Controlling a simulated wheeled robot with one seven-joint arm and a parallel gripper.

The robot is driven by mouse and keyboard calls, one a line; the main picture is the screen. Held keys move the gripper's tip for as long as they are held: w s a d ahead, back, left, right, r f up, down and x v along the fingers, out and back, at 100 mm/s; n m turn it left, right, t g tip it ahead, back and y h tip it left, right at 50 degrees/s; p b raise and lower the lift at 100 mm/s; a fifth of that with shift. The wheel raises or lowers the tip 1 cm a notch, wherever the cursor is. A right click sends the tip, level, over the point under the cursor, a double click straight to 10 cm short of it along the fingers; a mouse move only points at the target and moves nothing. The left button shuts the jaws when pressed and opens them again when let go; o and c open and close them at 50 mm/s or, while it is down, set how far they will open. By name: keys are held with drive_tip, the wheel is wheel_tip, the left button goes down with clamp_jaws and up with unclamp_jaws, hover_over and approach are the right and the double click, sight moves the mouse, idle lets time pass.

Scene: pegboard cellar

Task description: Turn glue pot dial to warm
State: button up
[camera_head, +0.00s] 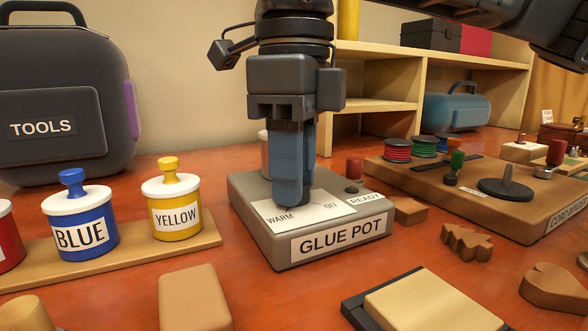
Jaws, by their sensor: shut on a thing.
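The glue pot (259,239) is a grey box labelled "GLUE POT" on the red-brown table in the middle of the head view. Its white top plate (334,213) carries the words "WARM" at front left and "OFF" to the right. My gripper (293,195) points straight down over this plate, with its blue fingers shut on the dial. The fingers hide most of the dial, so I cannot tell which word it points at.
Blue (82,232) and yellow (176,216) pots stand on a wooden strip at left. The cord winder board (480,205) lies at right. A wooden block (194,298) and a light board (430,303) lie in front. A tool case (60,95) stands behind left.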

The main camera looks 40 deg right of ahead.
drive_tip(key=o, duration=1.1)
drive_tip(key=shift+c, duration=0.2)
wheel_tip(320, 180, up, 8)
drive_tip(key=shift+f+p, duration=0.1)
drive_tip(key=shift+p, duration=0.9)
